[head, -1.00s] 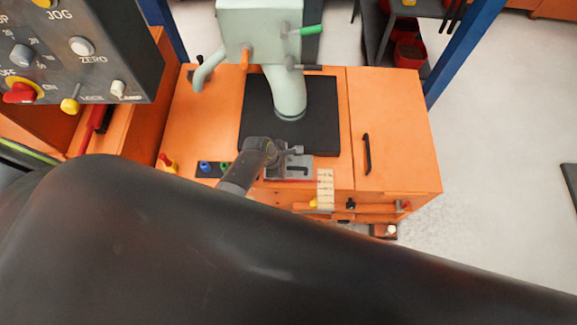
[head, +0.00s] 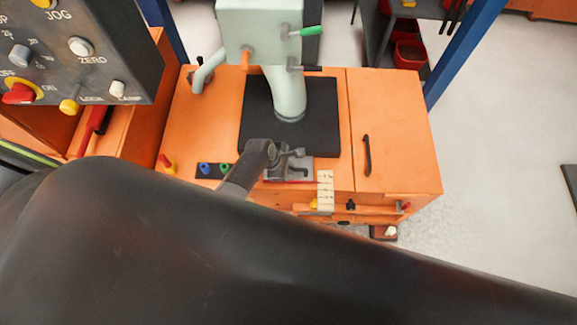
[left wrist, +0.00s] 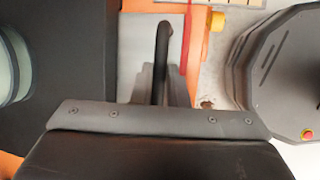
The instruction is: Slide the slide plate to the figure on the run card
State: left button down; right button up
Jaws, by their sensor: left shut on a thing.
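The grey slide plate (head: 303,163) lies on the orange cabinet top, at the front edge of the black mat. My left gripper (head: 292,155) is over it, at the end of the dark arm link. In the left wrist view my left gripper (left wrist: 164,84) is shut on a black bar-like handle (left wrist: 163,42) in front of the pale plate (left wrist: 181,22). A small cream card or scale with dark marks (head: 325,187) hangs at the cabinet's front edge, right of the plate. Its figures are too small to read. My right gripper is not in view.
A pale green machine body with a spout (head: 288,92) stands behind the plate. A grey control panel (head: 70,50) is at upper left. A black door handle (head: 367,154) is at right. Open floor lies farther right.

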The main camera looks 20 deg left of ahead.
pick_arm(q)
jog(key=shift+s+d+r+p, duration=0.1)
jog(key=shift+s+d+p, duration=0.15)
jog(key=shift+s+p, duration=0.65)
jog(key=shift+s+d, duration=0.15)
jog(key=shift+s, duration=0.25)
jog(key=c, duration=1.4)
grip_release()
jog(key=shift+w, duration=0.1)
jog(key=shift+c, duration=0.2)
jog(key=shift+a+r+p, duration=0.2)
jog(key=shift+r+p, duration=0.1)
jog(key=shift+r, duration=0.05)
jog(key=p+v, duration=0.2)
jog(key=v, duration=1.4)
jog(key=shift+s+p, duration=0.3)
jog(key=shift+p, duration=0.1)
jog(key=shift+a+r, duration=0.1)
